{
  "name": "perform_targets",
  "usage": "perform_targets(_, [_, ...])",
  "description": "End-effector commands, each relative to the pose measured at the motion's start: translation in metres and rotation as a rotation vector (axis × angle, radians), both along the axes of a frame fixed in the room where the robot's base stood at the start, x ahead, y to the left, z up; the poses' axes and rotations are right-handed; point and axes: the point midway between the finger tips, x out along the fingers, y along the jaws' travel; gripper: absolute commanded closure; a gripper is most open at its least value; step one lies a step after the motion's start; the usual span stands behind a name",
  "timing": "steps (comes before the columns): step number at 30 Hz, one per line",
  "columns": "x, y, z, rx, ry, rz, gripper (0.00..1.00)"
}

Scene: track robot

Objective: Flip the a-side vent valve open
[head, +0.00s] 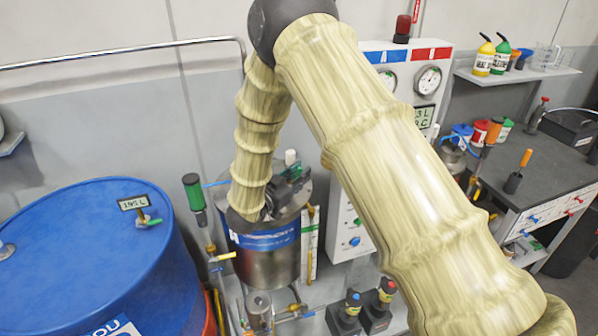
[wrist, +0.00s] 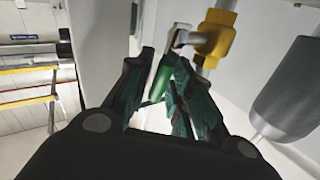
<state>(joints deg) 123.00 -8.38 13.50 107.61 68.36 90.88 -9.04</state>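The valve shows in the wrist view as a yellow body (wrist: 214,38) on a grey pipe, with a green-sleeved lever (wrist: 162,82) joined to it by a metal arm. My gripper (wrist: 160,60) is at the lever, its two dark green fingers apart on either side of it. The lever lies nearer the right finger; I cannot tell whether they touch. In the head view my gripper (head: 285,190) is a dark shape above the steel tank with a blue band (head: 265,240). My arm hides much of this area, and the valve cannot be made out there.
A large blue drum (head: 85,265) with a level display stands at left. A green-topped post (head: 195,192) rises between drum and tank. A gauge panel (head: 425,75) stands behind my arm. A dark workbench (head: 530,165) is at right. A grey cylinder (wrist: 290,95) is close right in the wrist view.

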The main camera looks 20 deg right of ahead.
Motion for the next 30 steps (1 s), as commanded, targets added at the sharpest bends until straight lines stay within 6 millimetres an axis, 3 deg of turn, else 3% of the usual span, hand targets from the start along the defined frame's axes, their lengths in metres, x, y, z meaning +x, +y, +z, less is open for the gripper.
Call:
perform_targets(8, [0.001, -0.001, 0.0, 0.0, 0.0, 0.0, 0.78])
perform_targets(12, [0.001, -0.001, 0.0, 0.0, 0.0, 0.0, 1.0])
perform_targets(20, [0.001, 0.0, -0.003, -0.016, 0.0, 0.001, 1.0])
perform_targets(30, [0.0, 0.009, -0.004, -0.193, -0.006, 0.002, 1.0])
